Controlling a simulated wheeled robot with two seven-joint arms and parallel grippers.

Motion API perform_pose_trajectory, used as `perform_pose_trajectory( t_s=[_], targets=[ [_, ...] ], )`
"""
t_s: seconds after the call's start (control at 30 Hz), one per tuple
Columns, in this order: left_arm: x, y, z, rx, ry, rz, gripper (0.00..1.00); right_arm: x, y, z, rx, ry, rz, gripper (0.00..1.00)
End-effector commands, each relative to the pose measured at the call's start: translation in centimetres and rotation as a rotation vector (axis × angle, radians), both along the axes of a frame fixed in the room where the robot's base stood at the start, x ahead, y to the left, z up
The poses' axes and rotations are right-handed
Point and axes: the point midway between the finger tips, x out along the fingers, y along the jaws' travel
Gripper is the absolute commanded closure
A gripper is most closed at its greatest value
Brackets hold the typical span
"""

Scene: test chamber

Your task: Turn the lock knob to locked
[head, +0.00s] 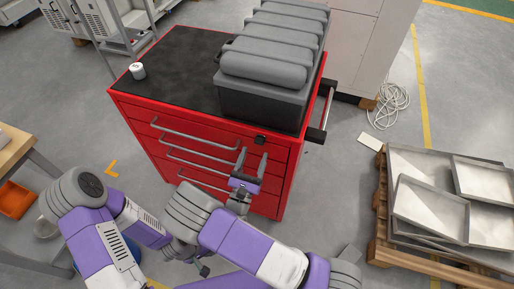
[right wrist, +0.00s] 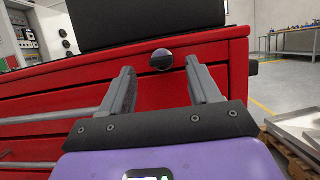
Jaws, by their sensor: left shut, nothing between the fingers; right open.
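The lock knob (head: 260,140) is a small dark piece on the upper right of the red cabinet's front. In the right wrist view the knob (right wrist: 161,60) is round and dark with a pale rim; its setting cannot be made out. My right gripper (head: 253,156) is open in front of the cabinet. In the right wrist view its fingertips (right wrist: 160,68) stand either side of the knob, apart from it, with the knob ahead between them. My left gripper (head: 204,270) is low in the head view, partly hidden behind my arms, shut and away from the cabinet.
The red cabinet (head: 148,120) has several grey bar handles left of the knob. A grey ribbed case (head: 262,95) and a small white cylinder (head: 137,71) stand on its black top. A pallet (head: 385,235) with metal trays lies at right; a workbench (head: 22,150) stands at left.

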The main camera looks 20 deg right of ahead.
Motion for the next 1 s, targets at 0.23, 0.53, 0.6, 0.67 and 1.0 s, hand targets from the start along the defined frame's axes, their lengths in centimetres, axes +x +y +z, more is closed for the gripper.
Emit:
perform_pose_trajectory(
  t_s=[0.23,0.53,0.6,0.67,1.0],
  targets=[
    [0.0,0.0,-0.5,0.000,0.000,0.000,1.00,2.4,-1.7,1.1,0.002,0.001,-0.004,0.38],
    [0.0,0.0,-0.6,0.000,0.000,0.000,1.00,2.9,-2.0,1.4,0.001,0.003,-0.004,0.38],
    [0.0,0.0,-0.6,0.000,0.000,0.000,1.00,2.9,-2.0,1.4,0.001,0.003,-0.004,0.40],
    [0.0,0.0,-0.6,0.000,0.000,0.000,1.00,2.9,-2.0,1.4,0.001,0.003,-0.004,0.49],
    [0.0,0.0,-0.6,0.000,0.000,0.000,1.00,2.8,-2.0,1.4,0.001,0.003,-0.004,0.94]
  ],
)
